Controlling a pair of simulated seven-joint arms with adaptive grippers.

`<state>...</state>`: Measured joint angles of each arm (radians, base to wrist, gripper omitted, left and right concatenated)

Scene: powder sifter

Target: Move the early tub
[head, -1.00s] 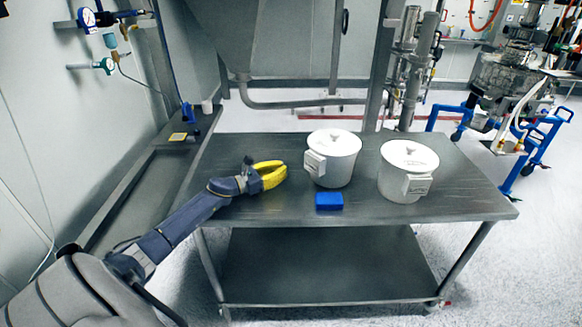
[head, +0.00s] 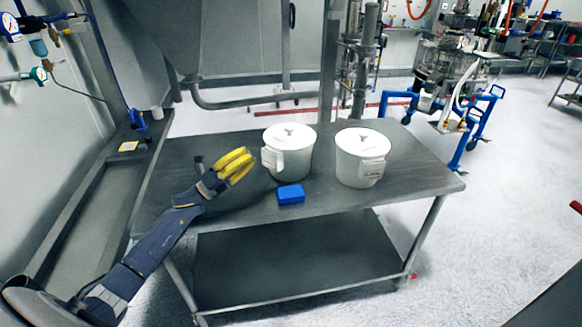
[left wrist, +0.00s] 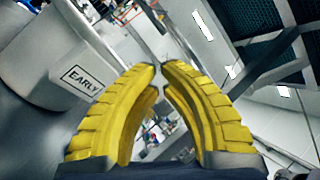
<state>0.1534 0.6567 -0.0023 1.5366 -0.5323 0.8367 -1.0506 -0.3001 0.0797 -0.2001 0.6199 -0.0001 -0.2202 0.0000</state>
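Two white lidded tubs stand upright on a steel table. The left wrist view shows a tub marked EARLY (left wrist: 45,62) at upper left, beside my fingers. It appears to be the left tub (head: 291,160) in the head view, the one nearest my gripper; its label is too small to read there. The other white tub (head: 360,165) stands to its right. My left gripper (head: 249,158) is just left of the left tub, apart from it. Its yellow fingers meet at the tips, with nothing between them. My right gripper is not in view.
A blue block (head: 291,194) lies on the steel table (head: 225,205) in front of the left tub. The table's right end and front left are clear. A counter (head: 75,205) runs along the left wall. A blue-framed cart (head: 462,148) stands behind on the right.

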